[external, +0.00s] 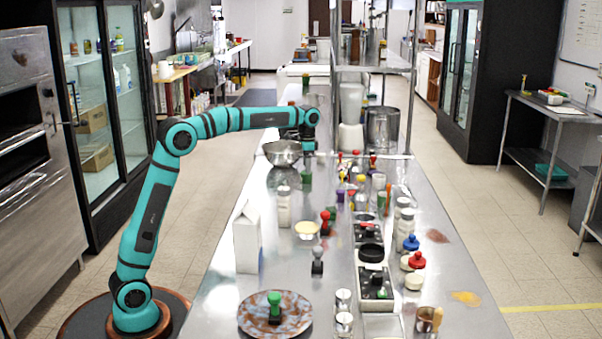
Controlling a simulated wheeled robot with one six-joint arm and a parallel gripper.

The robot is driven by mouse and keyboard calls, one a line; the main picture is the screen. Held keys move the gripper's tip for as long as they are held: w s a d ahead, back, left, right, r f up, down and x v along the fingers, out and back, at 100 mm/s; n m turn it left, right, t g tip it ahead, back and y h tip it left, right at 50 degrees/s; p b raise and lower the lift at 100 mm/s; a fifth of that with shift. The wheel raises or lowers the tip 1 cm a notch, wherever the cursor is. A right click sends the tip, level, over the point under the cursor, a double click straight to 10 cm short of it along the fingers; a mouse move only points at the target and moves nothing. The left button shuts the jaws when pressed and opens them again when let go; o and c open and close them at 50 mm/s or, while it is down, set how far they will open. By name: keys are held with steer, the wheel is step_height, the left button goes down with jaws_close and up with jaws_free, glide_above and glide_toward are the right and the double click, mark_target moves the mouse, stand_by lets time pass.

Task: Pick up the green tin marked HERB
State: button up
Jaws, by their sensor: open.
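My gripper (309,149) hangs over the steel counter (225,290), at the end of my outstretched teal arm, just right of a metal bowl. It is small here; it looks empty and its jaws are open. A small green item (306,177) stands on the counter just below the gripper, apart from it. Another green item (305,84) stands farther back along the counter. No HERB marking is legible, so I cannot tell which of these is the tin.
The metal bowl (282,153) is left of my gripper. A white carton (246,240), salt-like shaker (284,206) and red-topped item (325,222) stand nearer. A shelf post (333,80) and several stamps and jars crowd the right. A plate (246,319) lies at the front.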

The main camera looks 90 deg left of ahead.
mark_target(306, 177)
step_height(306, 177, down, 5)
steer(key=shift+s+a+r, duration=0.1)
steer(key=c, duration=1.1)
steer(key=shift+c, duration=0.2)
steer(key=shift+r, duration=0.1)
